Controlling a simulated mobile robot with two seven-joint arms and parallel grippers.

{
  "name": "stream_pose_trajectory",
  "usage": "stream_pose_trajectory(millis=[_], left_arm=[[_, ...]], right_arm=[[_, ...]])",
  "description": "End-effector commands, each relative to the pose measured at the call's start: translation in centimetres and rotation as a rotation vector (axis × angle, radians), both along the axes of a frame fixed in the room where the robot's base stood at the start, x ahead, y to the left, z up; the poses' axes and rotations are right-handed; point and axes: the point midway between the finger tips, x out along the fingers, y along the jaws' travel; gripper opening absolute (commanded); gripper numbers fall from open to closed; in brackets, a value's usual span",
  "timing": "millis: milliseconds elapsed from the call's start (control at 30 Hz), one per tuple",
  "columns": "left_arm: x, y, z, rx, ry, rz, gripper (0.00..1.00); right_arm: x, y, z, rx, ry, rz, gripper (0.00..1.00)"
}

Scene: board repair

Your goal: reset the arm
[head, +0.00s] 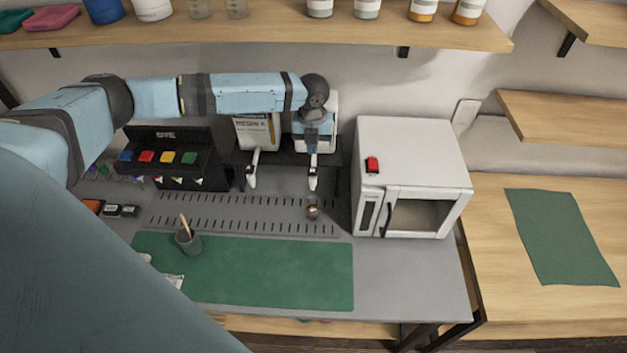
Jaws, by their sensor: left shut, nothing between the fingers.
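My left arm comes in from the left and reaches across the back of the grey workbench (400,285). Its gripper (313,145) points down in front of the right of two pale dispensers and partly hides it. The gripper is shut and empty. The left dispenser (257,130) is labelled RESIN A, and a pale nozzle (252,170) hangs below it. A similar pale nozzle (313,180) shows below my gripper. A small cup (313,208) stands on the bench below that nozzle, apart from the gripper. My right gripper is not in view.
A white oven-like box (415,150) with a red button (372,165) stands right of the gripper. A black rack (170,140) with coloured blocks stands left. A cup with a stick (187,238) stands on the green mat (270,275). A shelf (270,35) with containers runs above.

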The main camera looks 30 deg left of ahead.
Motion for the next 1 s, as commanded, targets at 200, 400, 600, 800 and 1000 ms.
stream_pose_trajectory(millis=[200,400,600,800,1000], left_arm=[[0.0,0.0,0.0,0.0,0.0,0.0,0.0],[-0.6,-2.5,-1.8,-0.037,-0.024,0.035,0.0],[-3.5,-11.5,-7.1,-0.221,-0.11,0.245,0.0],[-7.6,-19.8,-10.5,-0.489,-0.159,0.583,0.0],[-11.9,-24.2,-12.1,-0.752,-0.149,0.995,0.0]], right_arm=[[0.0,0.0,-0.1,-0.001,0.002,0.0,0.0],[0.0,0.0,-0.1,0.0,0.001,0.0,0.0],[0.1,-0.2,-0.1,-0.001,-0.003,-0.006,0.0],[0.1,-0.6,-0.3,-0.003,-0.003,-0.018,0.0],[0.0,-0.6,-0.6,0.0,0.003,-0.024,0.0]])
